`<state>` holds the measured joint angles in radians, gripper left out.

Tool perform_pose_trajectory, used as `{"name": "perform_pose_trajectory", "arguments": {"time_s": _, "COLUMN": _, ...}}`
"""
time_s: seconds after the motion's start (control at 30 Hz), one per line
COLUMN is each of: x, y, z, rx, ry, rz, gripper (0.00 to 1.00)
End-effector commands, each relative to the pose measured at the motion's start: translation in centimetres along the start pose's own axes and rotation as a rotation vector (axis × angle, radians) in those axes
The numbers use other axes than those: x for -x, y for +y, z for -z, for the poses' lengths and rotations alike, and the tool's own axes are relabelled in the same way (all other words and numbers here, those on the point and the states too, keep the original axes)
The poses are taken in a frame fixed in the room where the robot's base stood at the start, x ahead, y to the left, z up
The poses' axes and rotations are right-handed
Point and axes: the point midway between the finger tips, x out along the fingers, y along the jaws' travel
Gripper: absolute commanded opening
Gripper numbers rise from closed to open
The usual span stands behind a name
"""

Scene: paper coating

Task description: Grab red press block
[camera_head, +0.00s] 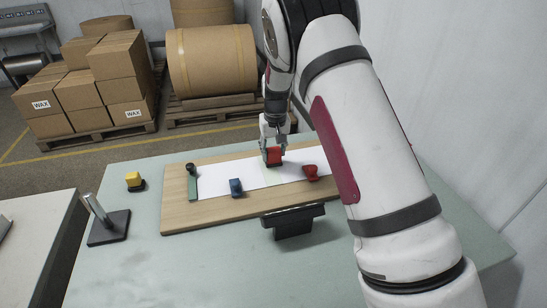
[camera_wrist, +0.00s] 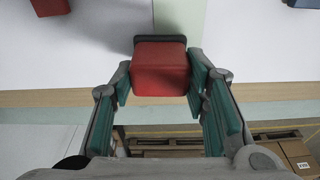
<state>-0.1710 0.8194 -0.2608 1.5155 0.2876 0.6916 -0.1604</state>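A red press block (camera_head: 274,155) with a dark base stands on the white paper strip (camera_head: 250,173) on the wooden board. My gripper (camera_head: 274,150) reaches down over it from above. In the wrist view the red block (camera_wrist: 160,68) sits between the two teal finger pads of my gripper (camera_wrist: 160,75). The pads are against its left and right sides. I cannot tell whether its base touches the paper. A second red block (camera_head: 311,172) lies to the right on the paper; part of it shows at the top left of the wrist view (camera_wrist: 50,6).
A blue block (camera_head: 236,187) and a dark green roller-like tool (camera_head: 192,181) lie on the board (camera_head: 190,217). A yellow block (camera_head: 134,181) and a metal post on a black base (camera_head: 108,227) stand on the table left of it. A black item (camera_head: 293,219) is at the board's front edge.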

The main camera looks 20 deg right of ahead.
Motion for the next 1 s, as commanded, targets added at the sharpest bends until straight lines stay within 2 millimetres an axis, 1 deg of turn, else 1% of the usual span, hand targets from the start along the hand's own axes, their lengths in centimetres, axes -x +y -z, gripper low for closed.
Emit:
{"name": "perform_pose_trajectory", "arguments": {"time_s": 0.03, "x": 0.0, "y": 0.0, "z": 0.0, "rx": 0.0, "ry": 0.0, "rz": 0.0, "gripper": 0.22}}
{"name": "perform_pose_trajectory", "arguments": {"time_s": 0.1, "x": 0.0, "y": 0.0, "z": 0.0, "rx": 0.0, "ry": 0.0, "rz": 0.0, "gripper": 0.1}}
{"name": "perform_pose_trajectory", "arguments": {"time_s": 0.33, "x": 0.0, "y": 0.0, "z": 0.0, "rx": 0.0, "ry": 0.0, "rz": 0.0, "gripper": 0.1}}
{"name": "perform_pose_trajectory", "arguments": {"time_s": 0.47, "x": 0.8, "y": 0.0, "z": 0.2, "rx": 0.0, "ry": 0.002, "rz": 0.001, "gripper": 0.1}}
{"name": "perform_pose_trajectory", "arguments": {"time_s": 0.57, "x": 2.2, "y": 0.0, "z": 0.5, "rx": -0.001, "ry": 0.005, "rz": 0.001, "gripper": 0.1}}
{"name": "perform_pose_trajectory", "arguments": {"time_s": 0.8, "x": 6.8, "y": 0.0, "z": 1.2, "rx": -0.001, "ry": 0.005, "rz": 0.001, "gripper": 0.1}}
{"name": "perform_pose_trajectory", "arguments": {"time_s": 0.9, "x": 8.3, "y": 0.0, "z": 1.4, "rx": 0.0, "ry": 0.004, "rz": 0.001, "gripper": 0.1}}
{"name": "perform_pose_trajectory", "arguments": {"time_s": 1.0, "x": 9.2, "y": 0.0, "z": 1.3, "rx": 0.0, "ry": 0.002, "rz": 0.001, "gripper": 0.1}}
